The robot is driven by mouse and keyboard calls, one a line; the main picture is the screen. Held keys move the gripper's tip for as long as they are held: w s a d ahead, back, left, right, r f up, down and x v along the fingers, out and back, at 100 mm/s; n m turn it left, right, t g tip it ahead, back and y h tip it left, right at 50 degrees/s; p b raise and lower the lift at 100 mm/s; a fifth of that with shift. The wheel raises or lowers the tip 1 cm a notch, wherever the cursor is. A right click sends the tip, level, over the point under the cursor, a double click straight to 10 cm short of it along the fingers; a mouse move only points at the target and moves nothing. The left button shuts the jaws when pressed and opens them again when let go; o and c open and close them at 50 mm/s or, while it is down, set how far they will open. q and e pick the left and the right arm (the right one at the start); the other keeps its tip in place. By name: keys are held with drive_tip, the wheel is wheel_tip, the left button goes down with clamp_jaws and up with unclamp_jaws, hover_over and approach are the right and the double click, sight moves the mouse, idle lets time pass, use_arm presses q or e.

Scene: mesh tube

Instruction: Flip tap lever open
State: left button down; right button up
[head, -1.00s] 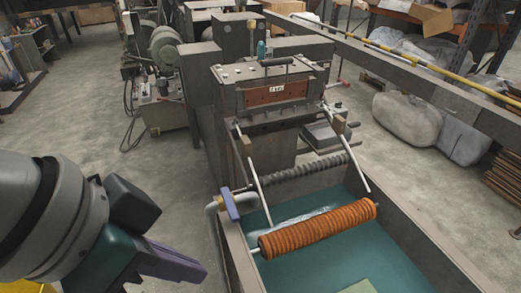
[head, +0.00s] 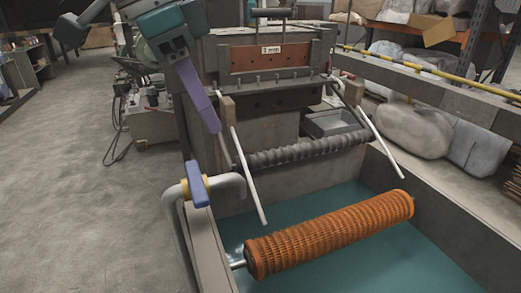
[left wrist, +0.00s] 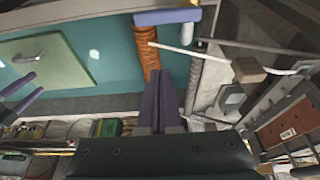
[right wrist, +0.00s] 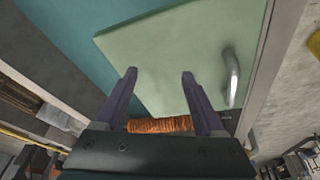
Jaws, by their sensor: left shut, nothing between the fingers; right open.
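The blue tap lever (head: 194,184) stands upright on the grey pipe of the tap (head: 230,184) at the tank's left wall. A yellowish collar shows at its middle. A pale blue bar at the top of the left wrist view (left wrist: 167,16) looks like the same lever. My left gripper (head: 214,128) is shut and empty, pointing down, above and beyond the lever and apart from it. Its closed fingers also show in the left wrist view (left wrist: 160,95). My right gripper (right wrist: 158,75) is open and empty above a pale green panel (right wrist: 155,55); it is outside the head view.
An orange ribbed roller (head: 330,235) lies across the tank (head: 207,245). A dark spiral roller (head: 305,150) and white rods (head: 248,175) are close to my left gripper. A machine (head: 270,60) stands behind. Floor at the left (head: 60,190) is clear.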

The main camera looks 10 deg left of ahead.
sight(196, 186)
use_arm(q)
drive_tip(key=shift+s, duration=0.1)
use_arm(e)
drive_tip(key=shift+f, duration=0.2)
drive_tip(key=shift+r, duration=0.2)
drive_tip(key=shift+s+r+p, duration=0.1)
drive_tip(key=shift+r+p, duration=0.6)
use_arm(q)
wheel_tip(196, 186, down, 9)
drive_tip(key=shift+s+a+f, duration=0.2)
drive_tip(key=shift+a, duration=0.1)
use_arm(e)
drive_tip(key=shift+r, duration=0.15)
drive_tip(key=shift+r, duration=0.1)
